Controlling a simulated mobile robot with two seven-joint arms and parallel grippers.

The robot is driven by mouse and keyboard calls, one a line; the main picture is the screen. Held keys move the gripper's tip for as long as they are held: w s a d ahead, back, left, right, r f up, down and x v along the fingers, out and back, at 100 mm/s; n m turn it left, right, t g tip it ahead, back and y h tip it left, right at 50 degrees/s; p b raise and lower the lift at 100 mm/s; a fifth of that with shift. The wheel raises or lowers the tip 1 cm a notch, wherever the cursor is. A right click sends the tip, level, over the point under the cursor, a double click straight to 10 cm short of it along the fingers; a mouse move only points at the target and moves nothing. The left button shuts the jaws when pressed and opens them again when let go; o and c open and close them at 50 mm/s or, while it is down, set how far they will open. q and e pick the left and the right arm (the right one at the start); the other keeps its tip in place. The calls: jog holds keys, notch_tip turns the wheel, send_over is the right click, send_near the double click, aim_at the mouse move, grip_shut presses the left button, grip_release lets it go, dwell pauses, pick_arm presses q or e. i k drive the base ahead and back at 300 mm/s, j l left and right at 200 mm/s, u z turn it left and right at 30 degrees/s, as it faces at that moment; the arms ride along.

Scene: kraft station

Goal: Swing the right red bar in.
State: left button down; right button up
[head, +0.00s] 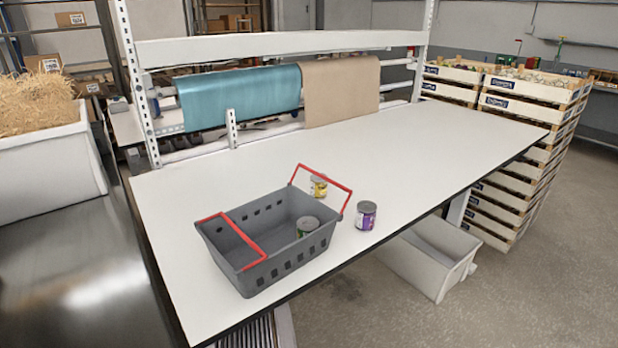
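A grey basket (290,264) stands on the white table with two red bars. The right red bar (327,176) stands out past the basket's right rim, away from the opening. The left red bar (243,236) lies inward, across the left part of the opening. A can with a green label (307,227) is inside the basket. A yellow can (319,187) shows through the right bar's loop and seems to stand on the table beyond the basket. A purple can (366,216) stands on the table to the right of the basket. Neither of my grippers is in view.
The white table (430,150) is clear behind and to the right of the cans. Teal (240,97) and brown (341,90) rolls hang on the rack at its back edge. A white bin (430,257) is below the right edge; stacked crates (505,150) stand beyond.

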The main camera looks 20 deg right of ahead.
aim_at(323, 176)
jog(key=l+u, duration=0.25)
jog(key=u, duration=0.2)
jog(key=i+l+u, duration=0.1)
jog(key=l+u, duration=0.15)
jog(key=u, duration=0.25)
jog(key=l+u, duration=0.2)
jog(key=l, duration=0.2)
jog(key=k+l+u, duration=0.1)
jog(key=l+u, duration=0.15)
jog(key=l, duration=0.15)
jog(key=k+l+u, duration=0.1)
jog(key=l, duration=0.35)
jog(key=k+l+u, duration=0.1)
jog(key=l, duration=0.35)
jog(key=k+l, duration=0.15)
jog(key=l, duration=0.25)
jog(key=k+l, duration=0.1)
jog(key=l, duration=0.3)
jog(key=k+l, duration=0.15)
jog(key=l, duration=0.25)
jog(key=k+l, duration=0.1)
jog(key=l, duration=0.3)
jog(key=u, duration=0.05)
